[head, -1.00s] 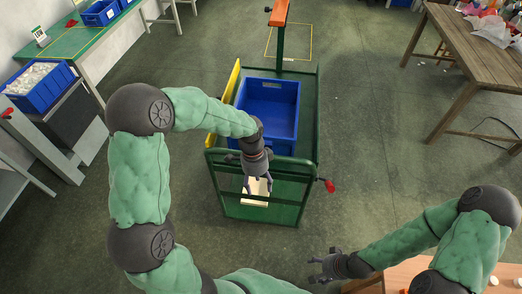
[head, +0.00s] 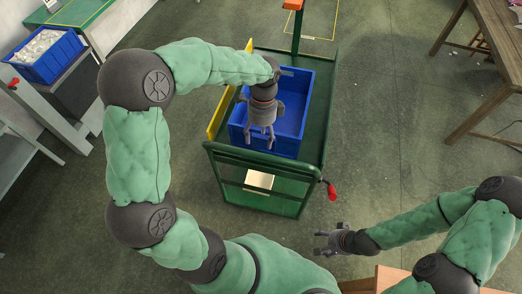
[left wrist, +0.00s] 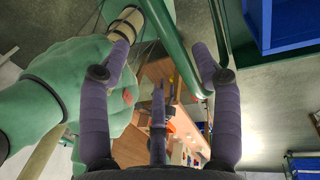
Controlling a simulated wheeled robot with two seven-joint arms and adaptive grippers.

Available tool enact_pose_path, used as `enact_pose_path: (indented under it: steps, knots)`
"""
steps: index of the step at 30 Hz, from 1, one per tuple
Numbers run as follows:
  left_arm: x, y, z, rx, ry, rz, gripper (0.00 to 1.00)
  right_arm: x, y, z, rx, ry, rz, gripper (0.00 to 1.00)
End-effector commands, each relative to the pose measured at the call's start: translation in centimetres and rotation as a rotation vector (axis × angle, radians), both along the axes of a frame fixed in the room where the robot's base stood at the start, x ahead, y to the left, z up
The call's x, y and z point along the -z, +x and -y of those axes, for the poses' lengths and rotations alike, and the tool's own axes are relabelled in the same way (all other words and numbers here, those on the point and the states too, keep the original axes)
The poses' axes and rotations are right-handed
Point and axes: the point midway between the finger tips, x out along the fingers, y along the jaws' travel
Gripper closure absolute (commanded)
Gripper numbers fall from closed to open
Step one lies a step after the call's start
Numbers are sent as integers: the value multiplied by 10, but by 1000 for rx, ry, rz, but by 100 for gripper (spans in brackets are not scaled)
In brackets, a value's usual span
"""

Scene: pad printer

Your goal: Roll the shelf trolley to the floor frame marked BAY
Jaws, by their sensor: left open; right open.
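The shelf trolley (head: 232,153) has a green frame with a blue crate (head: 310,95) on its upper shelf. A yellow panel (head: 222,108) is at its left and a red-ended lever (head: 332,191) at its near right corner. Beyond its far end lies the yellow floor frame (head: 310,39), cut off by the picture's top; no lettering shows. My left gripper (head: 260,142) is open over the near part of the crate, fingers downward, holding nothing. The left wrist view shows its spread fingers (left wrist: 160,75). My right gripper (head: 320,243) is open and empty, right of the trolley's near end.
A wooden table (head: 490,75) stands at the right. A green-topped bench (head: 80,14) and another blue crate with pale contents (head: 45,55) are at the left. A wooden surface (head: 370,284) is near my right arm. The floor right of the trolley is clear.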

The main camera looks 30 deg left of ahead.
Motion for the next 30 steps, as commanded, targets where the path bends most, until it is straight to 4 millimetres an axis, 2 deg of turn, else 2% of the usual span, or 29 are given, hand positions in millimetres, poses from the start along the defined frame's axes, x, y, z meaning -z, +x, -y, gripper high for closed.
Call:
enact_pose_path:
  steps: [6, 13, 19, 28, 30]
  knots:
    - [41, -9, 2, -2, -1, -4, 36, 9, 0, 0, 0, 0, 0, 33]
    - [74, -15, 3, -1, 0, -2, 36, 15, 0, 0, 0, 0, 1, 33]
    - [86, -17, 4, -2, 0, 0, 36, 17, 0, 0, 0, 0, 1, 33]
    - [87, -17, 4, -1, -1, 0, 36, 17, 0, 0, 0, 0, 1, 33]
    - [87, -17, 4, -1, -1, 0, 56, 17, 0, 0, 0, 0, 1, 33]
